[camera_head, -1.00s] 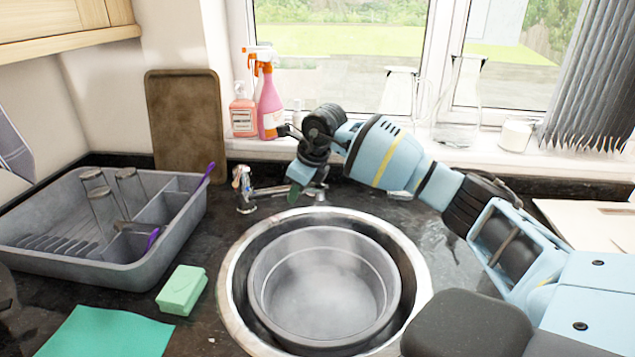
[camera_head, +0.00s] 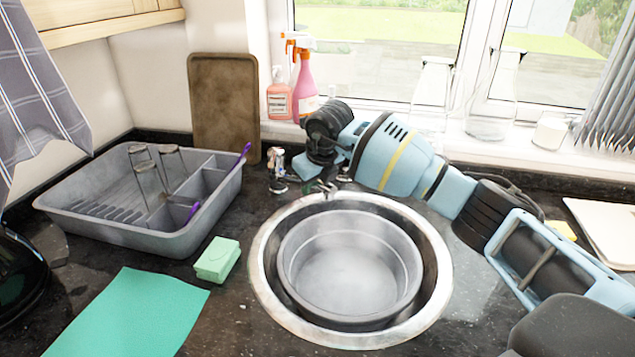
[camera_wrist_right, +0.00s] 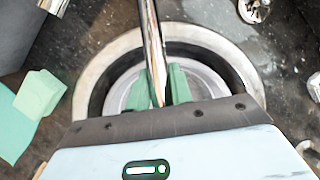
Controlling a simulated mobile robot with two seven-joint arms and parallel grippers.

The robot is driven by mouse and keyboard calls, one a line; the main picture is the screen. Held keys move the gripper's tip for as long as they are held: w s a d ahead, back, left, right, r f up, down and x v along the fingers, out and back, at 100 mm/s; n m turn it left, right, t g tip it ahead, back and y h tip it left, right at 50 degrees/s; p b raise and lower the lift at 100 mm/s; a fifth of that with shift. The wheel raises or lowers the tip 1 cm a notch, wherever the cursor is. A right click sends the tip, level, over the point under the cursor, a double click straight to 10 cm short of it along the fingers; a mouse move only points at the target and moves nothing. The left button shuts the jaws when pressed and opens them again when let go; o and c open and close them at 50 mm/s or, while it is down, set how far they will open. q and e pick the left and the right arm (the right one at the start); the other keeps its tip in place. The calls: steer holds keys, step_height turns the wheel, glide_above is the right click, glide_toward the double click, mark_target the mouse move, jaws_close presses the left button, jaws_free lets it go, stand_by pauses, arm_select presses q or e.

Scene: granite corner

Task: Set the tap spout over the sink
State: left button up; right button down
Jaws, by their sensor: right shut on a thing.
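The chrome tap shows in the head view as a handle (camera_head: 278,168) behind the round sink (camera_head: 262,270), which has a steel rim. A grey basin (camera_head: 290,285) sits inside the sink. My right gripper (camera_head: 326,186) is at the sink's back rim and hides most of the spout there. In the right wrist view the chrome spout (camera_wrist_right: 152,45) runs down between the green fingertips, which are shut on it. In that view the spout's end lies in front of the sink and basin. My left gripper is not in view.
A grey dish rack (camera_head: 130,228) with glasses stands at the left. A green sponge (camera_head: 217,260) and a green cloth (camera_head: 120,315) lie near the sink. Spray and soap bottles (camera_head: 305,90) and glass flasks (camera_head: 490,110) stand on the windowsill. A brown board (camera_head: 225,110) leans on the wall.

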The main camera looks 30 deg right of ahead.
steer(key=c, duration=1.3)
jaws_free()
steer(key=shift+o, duration=0.2)
steer(key=shift+r, duration=0.1)
steer(key=v, duration=0.7)
steer(key=shift+s+r, duration=0.2)
steer(key=shift+r, duration=0.1)
steer(key=shift+f, duration=0.1)
